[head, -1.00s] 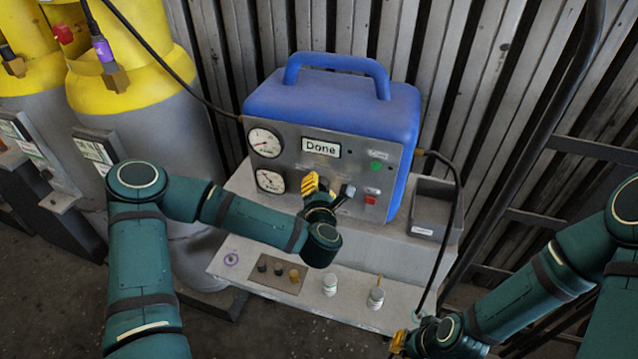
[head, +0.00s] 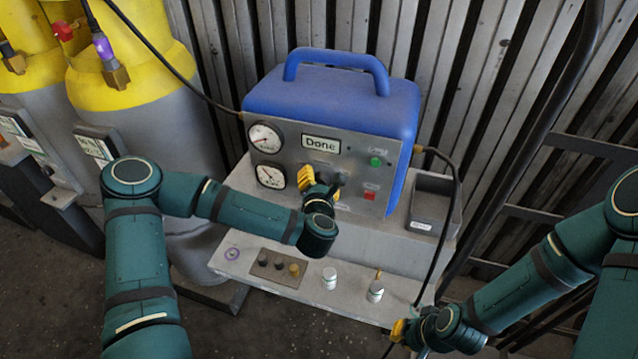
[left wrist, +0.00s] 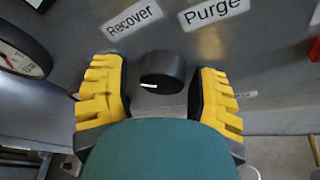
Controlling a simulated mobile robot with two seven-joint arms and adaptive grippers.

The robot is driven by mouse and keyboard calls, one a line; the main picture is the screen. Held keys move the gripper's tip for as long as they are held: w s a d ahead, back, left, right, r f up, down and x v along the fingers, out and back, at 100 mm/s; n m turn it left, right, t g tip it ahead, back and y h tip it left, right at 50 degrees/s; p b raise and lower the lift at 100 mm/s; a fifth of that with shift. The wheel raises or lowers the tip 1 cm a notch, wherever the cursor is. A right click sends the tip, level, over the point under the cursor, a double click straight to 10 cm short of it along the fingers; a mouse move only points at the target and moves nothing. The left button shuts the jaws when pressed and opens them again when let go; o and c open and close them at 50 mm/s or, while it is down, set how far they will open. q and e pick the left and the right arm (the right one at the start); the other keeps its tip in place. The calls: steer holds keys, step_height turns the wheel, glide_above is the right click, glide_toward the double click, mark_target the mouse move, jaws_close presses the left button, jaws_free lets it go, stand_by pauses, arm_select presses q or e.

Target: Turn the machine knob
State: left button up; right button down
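The blue machine (head: 335,105) has a grey front panel with a display reading "Done". The black machine knob (left wrist: 162,70) shows in the left wrist view below the labels "Recover" and "Purge", with a white mark near its lower left edge. My left gripper (head: 322,184) is at the panel; in the left wrist view its yellow fingers (left wrist: 162,92) are open on either side of the knob, with gaps on both sides. In the head view the gripper mostly hides the knob. My right gripper (head: 400,331) is low at the right, away from the machine; its finger opening is unclear.
Two gauges (head: 265,138) sit left on the panel, a green button (head: 376,161) and red switch (head: 370,190) right. A dark tray (head: 432,203) and hose (head: 458,200) are at the right.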

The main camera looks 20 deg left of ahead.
arm_select(q)
steer(key=shift+o, duration=0.2)
steer(key=shift+s+f, duration=0.1)
steer(key=v, duration=0.7)
steer(key=shift+s, duration=0.15)
